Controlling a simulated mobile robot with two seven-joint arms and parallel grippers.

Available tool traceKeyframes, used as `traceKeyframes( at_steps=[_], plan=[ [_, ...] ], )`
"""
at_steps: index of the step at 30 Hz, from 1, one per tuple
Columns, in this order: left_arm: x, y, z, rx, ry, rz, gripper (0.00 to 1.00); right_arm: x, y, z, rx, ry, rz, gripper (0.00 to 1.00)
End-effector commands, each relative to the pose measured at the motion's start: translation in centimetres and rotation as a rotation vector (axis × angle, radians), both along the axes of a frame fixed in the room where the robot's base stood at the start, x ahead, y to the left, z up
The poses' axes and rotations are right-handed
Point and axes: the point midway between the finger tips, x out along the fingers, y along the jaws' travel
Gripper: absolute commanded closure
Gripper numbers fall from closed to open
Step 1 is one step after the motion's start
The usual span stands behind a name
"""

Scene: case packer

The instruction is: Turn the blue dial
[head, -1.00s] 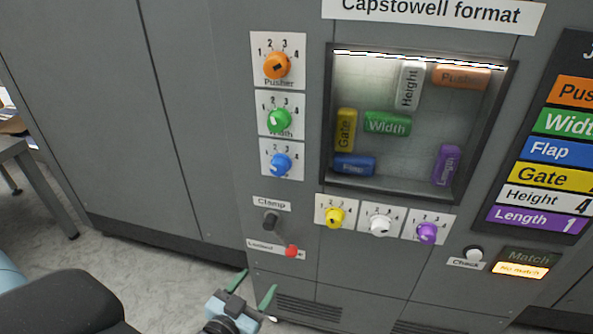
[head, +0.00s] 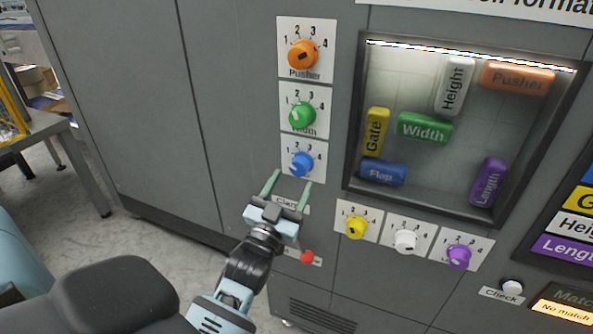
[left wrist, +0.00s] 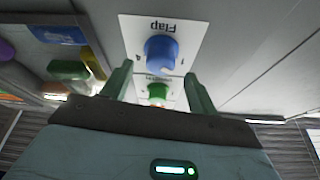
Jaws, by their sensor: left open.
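The blue dial (head: 301,164) sits on a white plate with numbers, below the green dial, on the grey machine front. In the left wrist view the blue dial (left wrist: 161,54) shows under the upside-down word Flap. My left gripper (head: 289,184) is open and empty, just below the blue dial in the head view. Its two green fingers (left wrist: 158,86) point toward the panel, spread apart, and the dial shows between and beyond them. I cannot see contact with the dial. My right gripper is not in view.
The orange dial (head: 303,55) and green dial (head: 302,115) are above. Yellow (head: 356,226), white (head: 405,242) and purple (head: 458,257) dials are lower right. A red knob (head: 307,257) and the partly hidden Clamp label are near my gripper. A window (head: 352,130) shows coloured blocks.

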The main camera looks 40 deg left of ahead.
Motion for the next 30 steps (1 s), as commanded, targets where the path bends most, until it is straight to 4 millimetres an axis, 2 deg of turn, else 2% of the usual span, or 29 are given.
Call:
traceKeyframes(
  at_steps=[3, 9, 20, 30],
  plan=[
    [1.7, 0.4, 1.0, 0.001, -0.003, 0.000, 0.41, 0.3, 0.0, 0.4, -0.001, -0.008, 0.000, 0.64],
    [3.3, 0.7, 1.5, 0.000, 0.000, 0.000, 0.41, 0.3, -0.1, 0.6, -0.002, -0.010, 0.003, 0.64],
    [3.7, 0.8, 1.5, 0.000, 0.002, -0.001, 0.42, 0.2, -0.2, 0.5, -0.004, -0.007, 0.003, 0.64],
    [3.7, 0.8, 1.5, 0.001, 0.001, 0.001, 0.84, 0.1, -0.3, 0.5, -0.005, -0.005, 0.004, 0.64]
  ],
)
